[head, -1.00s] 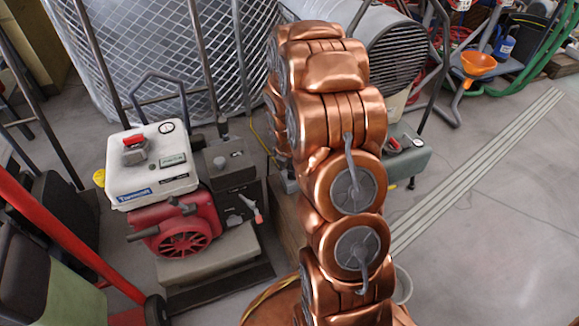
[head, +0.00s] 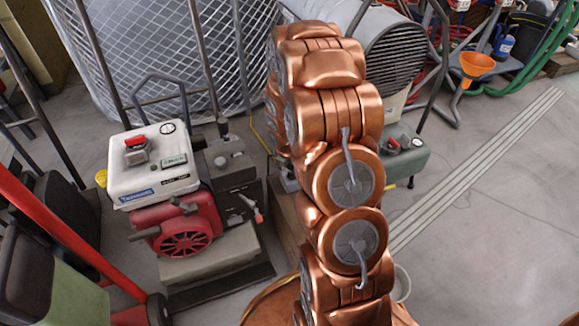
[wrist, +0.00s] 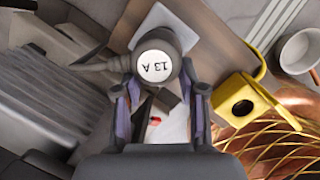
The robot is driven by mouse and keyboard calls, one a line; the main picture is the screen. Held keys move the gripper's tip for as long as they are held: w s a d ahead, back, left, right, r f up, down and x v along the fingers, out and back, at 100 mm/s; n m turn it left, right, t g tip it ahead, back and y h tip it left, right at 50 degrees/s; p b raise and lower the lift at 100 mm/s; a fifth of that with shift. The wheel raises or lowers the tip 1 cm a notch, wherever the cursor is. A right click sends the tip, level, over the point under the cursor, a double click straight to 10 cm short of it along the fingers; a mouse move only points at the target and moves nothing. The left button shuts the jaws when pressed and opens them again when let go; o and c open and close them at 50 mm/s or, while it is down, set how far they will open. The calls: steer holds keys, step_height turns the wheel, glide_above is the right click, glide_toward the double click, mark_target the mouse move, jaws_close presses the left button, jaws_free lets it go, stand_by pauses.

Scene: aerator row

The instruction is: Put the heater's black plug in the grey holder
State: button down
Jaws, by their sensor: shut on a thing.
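A dark plug with a round white "13 A" label (wrist: 155,66) is between the fingers of my gripper (wrist: 160,88) in the wrist view. My gripper is shut on it. Its dark cord runs off to the left. A light grey square plate (wrist: 166,24) shows partly behind the plug; it may be the grey holder, and I cannot tell whether the plug touches it. In the head view my arm hides the gripper and the plug.
A yellow bracket with a round hole (wrist: 241,107) stands right of my gripper, near coiled yellow cable (wrist: 268,150). A white cup (wrist: 298,50) is at upper right.

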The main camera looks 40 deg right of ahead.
steer(key=shift+s+a+x, duration=0.15)
steer(key=shift+x, duration=0.8)
steer(key=shift+s+a+x, duration=0.15)
steer(key=shift+a+x, duration=0.05)
steer(key=shift+x, duration=0.8)
steer(key=c, duration=0.6)
jaws_free()
steer(key=shift+f, duration=0.1)
steer(key=v, duration=1.2)
